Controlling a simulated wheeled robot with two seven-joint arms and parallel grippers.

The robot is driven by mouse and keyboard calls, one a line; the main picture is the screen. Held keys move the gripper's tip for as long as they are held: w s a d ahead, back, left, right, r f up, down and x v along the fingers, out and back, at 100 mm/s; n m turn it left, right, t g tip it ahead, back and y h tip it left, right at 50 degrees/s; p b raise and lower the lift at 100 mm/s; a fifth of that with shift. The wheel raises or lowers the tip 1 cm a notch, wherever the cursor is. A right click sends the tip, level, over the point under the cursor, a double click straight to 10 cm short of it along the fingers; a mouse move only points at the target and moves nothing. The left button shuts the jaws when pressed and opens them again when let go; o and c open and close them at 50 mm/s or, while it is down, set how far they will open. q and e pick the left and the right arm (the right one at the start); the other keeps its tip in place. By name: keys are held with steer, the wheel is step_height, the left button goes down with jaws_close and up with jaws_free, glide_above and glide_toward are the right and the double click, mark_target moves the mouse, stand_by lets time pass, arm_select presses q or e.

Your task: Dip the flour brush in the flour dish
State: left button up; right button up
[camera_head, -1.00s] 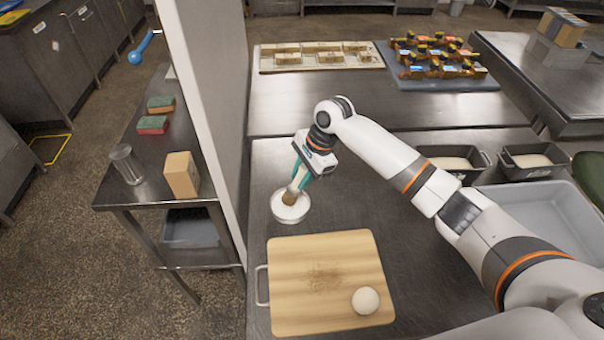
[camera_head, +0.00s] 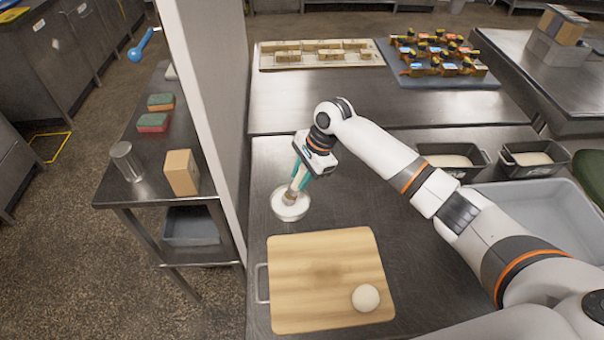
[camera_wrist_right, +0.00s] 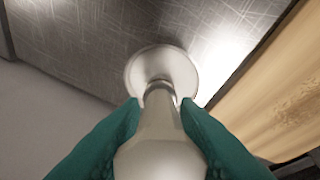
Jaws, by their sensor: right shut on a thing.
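My right gripper (camera_head: 302,173) is shut on the flour brush (camera_head: 296,190), which points down and slightly left. In the right wrist view, the teal fingers of this gripper (camera_wrist_right: 160,108) close on both sides of the brush's pale handle (camera_wrist_right: 160,145). The brush's lower end is at the round white flour dish (camera_head: 288,214), inside its outline. The dish also shows in the wrist view (camera_wrist_right: 185,70), where the handle and collar hide most of the bristles. I cannot tell how deep the bristles sit. My left gripper is not in view.
A wooden board (camera_head: 325,250) with a white dough ball (camera_head: 366,298) lies just in front of the dish. A pale wall (camera_head: 205,100) stands left of the dish. Two dough tins (camera_head: 452,160) and a grey tub (camera_head: 540,215) are at the right.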

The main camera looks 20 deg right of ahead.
steer(key=shift+s+f+p, duration=0.15)
steer(key=shift+f+p, duration=0.05)
steer(key=shift+p, duration=0.55)
stand_by(2.2)
step_height(320, 180, up, 2)
steer(key=p, duration=0.2)
steer(key=shift+p, duration=0.3)
step_height(320, 180, up, 5)
steer(key=p, duration=0.7)
steer(key=shift+r, duration=0.15)
stand_by(0.4)
